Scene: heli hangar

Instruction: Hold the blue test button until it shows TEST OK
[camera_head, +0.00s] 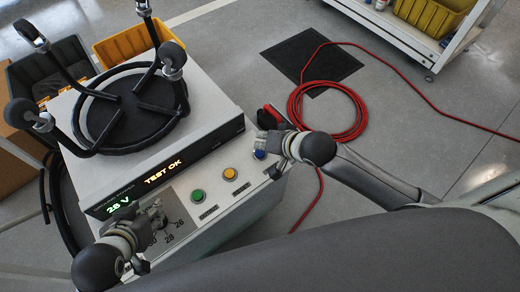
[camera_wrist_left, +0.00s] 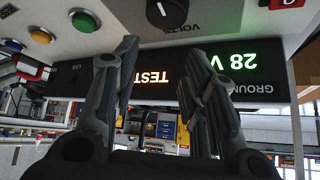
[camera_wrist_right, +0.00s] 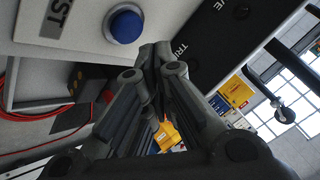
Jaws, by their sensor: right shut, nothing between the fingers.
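The blue test button (camera_head: 259,154) is at the right end of the button row on the power unit (camera_head: 225,205). It also shows in the right wrist view (camera_wrist_right: 125,27) as a domed blue cap, and at the left edge of the left wrist view (camera_wrist_left: 12,46). The display (camera_head: 163,173) reads TEST OK in orange and 28 V in green. My right gripper (camera_head: 268,148) is shut and empty, its tips close beside the blue button; I cannot tell whether they touch it. My left gripper (camera_wrist_left: 162,55) is open and empty, near the volts dial (camera_wrist_left: 166,12).
Green (camera_head: 198,195) and yellow (camera_head: 230,174) buttons sit left of the blue one. A red hose (camera_head: 328,110) lies coiled on the floor; a white shelf (camera_head: 415,35) stands at the back right.

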